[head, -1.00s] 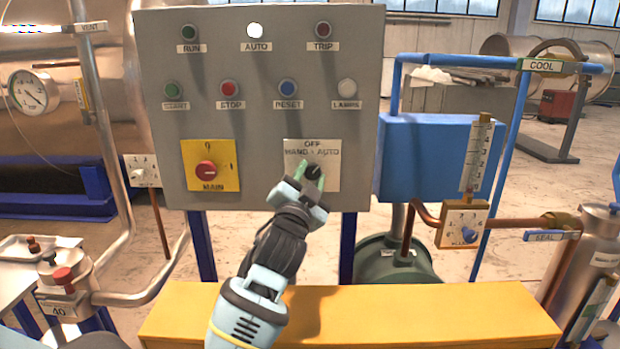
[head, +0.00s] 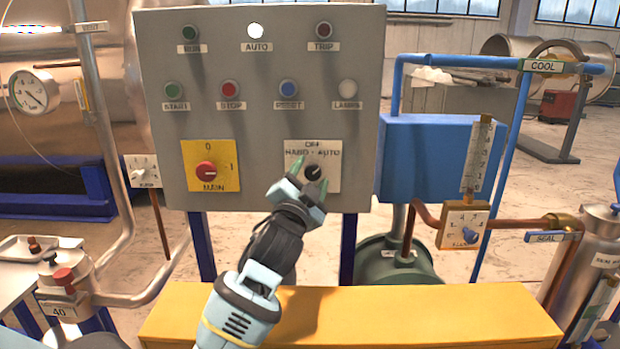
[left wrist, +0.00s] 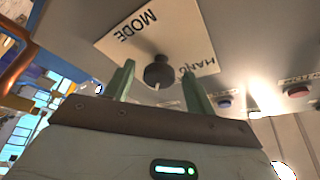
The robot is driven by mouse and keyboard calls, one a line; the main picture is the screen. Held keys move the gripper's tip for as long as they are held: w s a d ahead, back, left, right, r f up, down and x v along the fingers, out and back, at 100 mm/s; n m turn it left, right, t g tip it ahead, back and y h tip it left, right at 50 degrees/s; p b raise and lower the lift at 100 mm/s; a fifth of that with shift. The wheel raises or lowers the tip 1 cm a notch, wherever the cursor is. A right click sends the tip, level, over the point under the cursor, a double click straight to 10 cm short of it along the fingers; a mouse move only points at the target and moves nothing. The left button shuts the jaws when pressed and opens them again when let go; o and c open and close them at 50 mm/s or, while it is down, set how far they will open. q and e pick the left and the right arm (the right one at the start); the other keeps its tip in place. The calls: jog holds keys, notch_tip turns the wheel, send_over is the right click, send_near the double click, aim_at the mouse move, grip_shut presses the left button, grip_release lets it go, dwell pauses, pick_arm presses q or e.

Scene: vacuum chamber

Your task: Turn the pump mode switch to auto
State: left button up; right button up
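The pump mode switch is a black knob (head: 313,172) on a white plate (head: 330,183) at the lower right of the grey control panel. In the head view its light mark seems to point up and right, towards AUTO. My left gripper (head: 309,180) is at the switch, its green fingers apart. In the left wrist view the knob (left wrist: 158,72) shows between the spread fingertips of the gripper (left wrist: 158,84), with gaps on both sides, beneath the MODE and HAND lettering. Whether the fingers overlap it in depth is hard to tell. My right gripper is not in view.
The white AUTO lamp (head: 255,31) is lit. The red main switch (head: 206,169) on a yellow plate is left of the mode switch. Several push buttons, including blue RESET (head: 289,88), sit above. A yellow cabinet (head: 400,310) stands below the panel.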

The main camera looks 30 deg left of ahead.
pick_arm(q)
jog(key=shift+s, duration=0.1)
jog(key=v, duration=0.7)
jog(key=shift+s+b, duration=0.3)
jog(key=shift+b, duration=0.05)
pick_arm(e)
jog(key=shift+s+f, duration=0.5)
pick_arm(q)
jog(key=shift+s+d+f, duration=0.1)
jog(key=shift+d+f, duration=0.05)
jog(key=shift+f, duration=0.05)
